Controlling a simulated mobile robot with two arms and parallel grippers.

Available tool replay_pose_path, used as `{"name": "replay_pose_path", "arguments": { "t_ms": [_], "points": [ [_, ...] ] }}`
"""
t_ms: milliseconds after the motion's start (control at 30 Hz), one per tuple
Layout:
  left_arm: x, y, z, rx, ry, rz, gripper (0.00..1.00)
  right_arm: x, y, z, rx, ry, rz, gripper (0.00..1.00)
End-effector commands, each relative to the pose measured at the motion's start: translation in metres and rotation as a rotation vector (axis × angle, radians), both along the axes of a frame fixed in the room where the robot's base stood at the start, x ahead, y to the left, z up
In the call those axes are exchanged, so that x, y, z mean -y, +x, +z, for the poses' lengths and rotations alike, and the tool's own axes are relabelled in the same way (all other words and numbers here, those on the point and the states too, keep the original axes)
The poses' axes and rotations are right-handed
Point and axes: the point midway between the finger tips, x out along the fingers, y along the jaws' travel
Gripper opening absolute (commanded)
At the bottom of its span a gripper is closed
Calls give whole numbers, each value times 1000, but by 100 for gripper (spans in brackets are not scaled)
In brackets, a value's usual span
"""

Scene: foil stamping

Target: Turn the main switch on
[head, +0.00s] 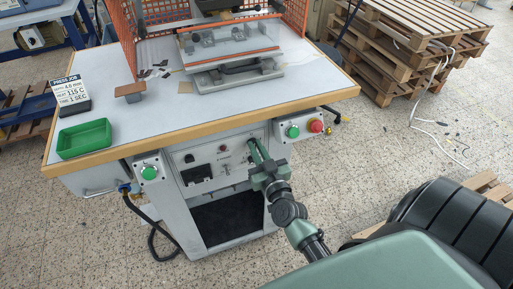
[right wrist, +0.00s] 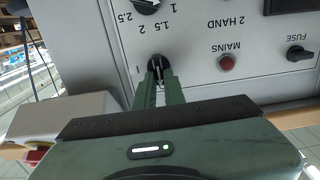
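The main switch (right wrist: 158,63) is a black rotary knob on the grey control panel, with an "I" mark beside it in the right wrist view. My right gripper (right wrist: 159,76) reaches straight at it, its two green fingers close together on both sides of the knob's grip, with a narrow gap between them. In the head view my right gripper (head: 254,143) is at the panel's upper right and hides the switch. The red MAINS lamp (right wrist: 227,62) looks dark. My left gripper is not in view.
A box with a green button (head: 293,132) and a red button (head: 316,126) sits right of the gripper. Another green button (head: 149,172) is at the left. The worktable (head: 120,140) carries a green tray (head: 84,139) and the press. Pallets (head: 400,45) stand at the back right.

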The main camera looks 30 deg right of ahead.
Motion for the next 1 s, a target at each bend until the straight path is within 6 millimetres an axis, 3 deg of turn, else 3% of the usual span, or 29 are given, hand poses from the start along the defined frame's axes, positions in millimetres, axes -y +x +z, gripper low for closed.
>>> {"name": "replay_pose_path", "arguments": {
  "t_ms": [467,1000],
  "points": [
    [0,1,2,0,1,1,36,1,0,0,16,65,0,0],
    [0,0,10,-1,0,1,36,6,-1,-1,121,501,1,0]
  ]
}}
